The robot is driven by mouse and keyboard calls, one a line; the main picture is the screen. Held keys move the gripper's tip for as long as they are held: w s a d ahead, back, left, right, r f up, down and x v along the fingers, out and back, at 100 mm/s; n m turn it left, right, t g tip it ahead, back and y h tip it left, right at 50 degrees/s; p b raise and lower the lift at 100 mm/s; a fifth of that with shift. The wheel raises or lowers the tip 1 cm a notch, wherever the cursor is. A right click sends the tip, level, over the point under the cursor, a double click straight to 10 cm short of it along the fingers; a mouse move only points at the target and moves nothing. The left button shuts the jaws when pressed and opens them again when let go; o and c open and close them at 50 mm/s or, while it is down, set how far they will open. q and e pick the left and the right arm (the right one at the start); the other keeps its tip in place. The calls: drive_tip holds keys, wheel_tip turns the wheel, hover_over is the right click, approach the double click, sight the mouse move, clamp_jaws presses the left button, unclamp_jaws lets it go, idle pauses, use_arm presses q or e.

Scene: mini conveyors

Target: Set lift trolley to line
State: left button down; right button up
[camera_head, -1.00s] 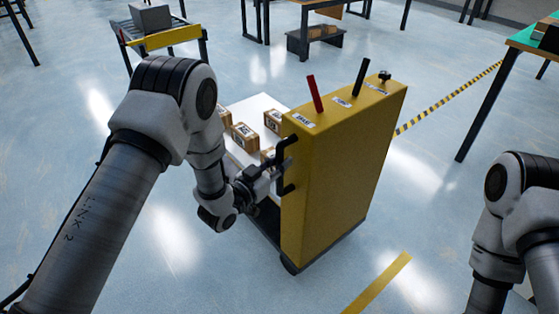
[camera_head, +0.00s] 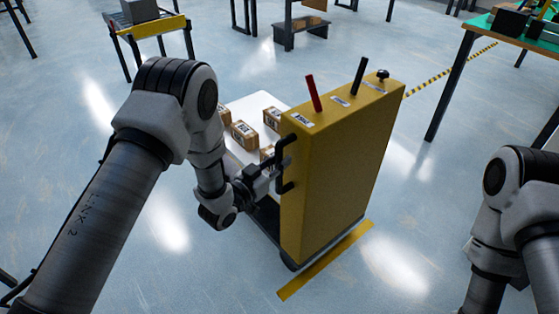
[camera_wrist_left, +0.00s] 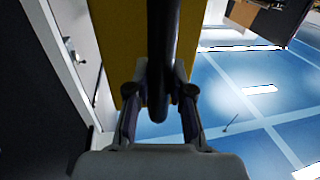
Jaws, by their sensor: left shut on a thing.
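The yellow lift trolley (camera_head: 335,170) stands upright in the middle of the head view. A red lever (camera_head: 313,93), a black lever (camera_head: 359,76) and a black knob (camera_head: 383,74) are on its top. Its white platform (camera_head: 243,155) carries several small cardboard boxes (camera_head: 244,135). My left gripper (camera_head: 274,176) is shut on the black handle (camera_head: 285,165) on the trolley's left side; the handle bar also shows between the fingers in the left wrist view (camera_wrist_left: 162,60). A yellow floor line (camera_head: 325,262) lies right beside the trolley's lower front edge. My right gripper is out of view.
A small conveyor (camera_head: 155,32) with a grey box (camera_head: 139,10) stands at the back left. A green-topped table (camera_head: 484,28) stands at the right. A yellow-black striped line (camera_head: 450,68) crosses the floor behind. Floor right of the trolley is clear.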

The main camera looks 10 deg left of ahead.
use_arm(q)
drive_tip(key=shift+s+d, duration=0.1)
idle(0.3)
drive_tip(key=c, duration=1)
unclamp_jaws()
drive_tip(key=v, duration=1.2)
